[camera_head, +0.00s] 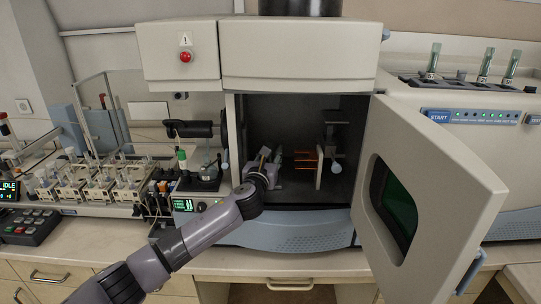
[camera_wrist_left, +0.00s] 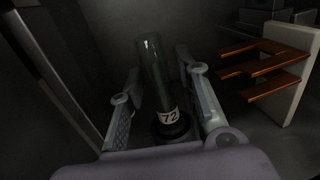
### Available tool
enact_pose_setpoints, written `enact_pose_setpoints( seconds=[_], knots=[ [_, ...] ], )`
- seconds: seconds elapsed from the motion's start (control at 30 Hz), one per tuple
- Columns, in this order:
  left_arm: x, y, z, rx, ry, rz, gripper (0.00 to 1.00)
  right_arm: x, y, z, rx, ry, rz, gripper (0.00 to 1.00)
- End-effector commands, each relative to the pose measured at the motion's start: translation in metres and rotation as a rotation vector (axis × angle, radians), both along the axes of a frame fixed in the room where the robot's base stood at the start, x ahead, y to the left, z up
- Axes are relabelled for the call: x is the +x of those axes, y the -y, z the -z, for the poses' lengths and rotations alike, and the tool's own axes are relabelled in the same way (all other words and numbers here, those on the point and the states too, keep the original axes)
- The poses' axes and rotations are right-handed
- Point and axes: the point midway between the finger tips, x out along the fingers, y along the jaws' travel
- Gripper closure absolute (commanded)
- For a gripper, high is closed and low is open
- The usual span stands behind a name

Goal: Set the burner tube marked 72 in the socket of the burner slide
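In the left wrist view the burner tube marked 72 (camera_wrist_left: 152,70) is a dark greenish glass tube with a white label above a black base. It stands between the two fingers of my left gripper (camera_wrist_left: 158,64), with a visible gap on each side. In the head view my left gripper (camera_head: 265,167) reaches into the left part of the open chamber. The tube is hard to make out there. The burner slide and its socket are hidden behind the gripper, so I cannot tell how the tube's base is seated. My right gripper is not in view.
Orange copper coil turns (camera_wrist_left: 265,65) stand right of the tube, on a pale plate (camera_wrist_left: 293,70); the coil also shows in the head view (camera_head: 305,158). The chamber door (camera_head: 440,180) is swung open at right. Several green-tinted tubes (camera_head: 483,64) stand on the right-hand instrument.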

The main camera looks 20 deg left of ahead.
Motion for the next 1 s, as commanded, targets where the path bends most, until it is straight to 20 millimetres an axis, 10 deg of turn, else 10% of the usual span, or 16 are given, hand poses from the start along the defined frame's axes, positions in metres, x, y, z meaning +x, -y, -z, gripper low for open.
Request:
enact_pose_setpoints(
  seconds=[0.53, 1.0],
  knots=[
    [-0.007, 0.000, 0.001, 0.001, -0.001, 0.000, 0.60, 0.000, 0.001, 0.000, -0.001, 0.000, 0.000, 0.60],
    [-0.083, 0.004, 0.001, 0.002, -0.001, 0.002, 0.60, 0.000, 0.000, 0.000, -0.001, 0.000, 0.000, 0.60]
  ],
)
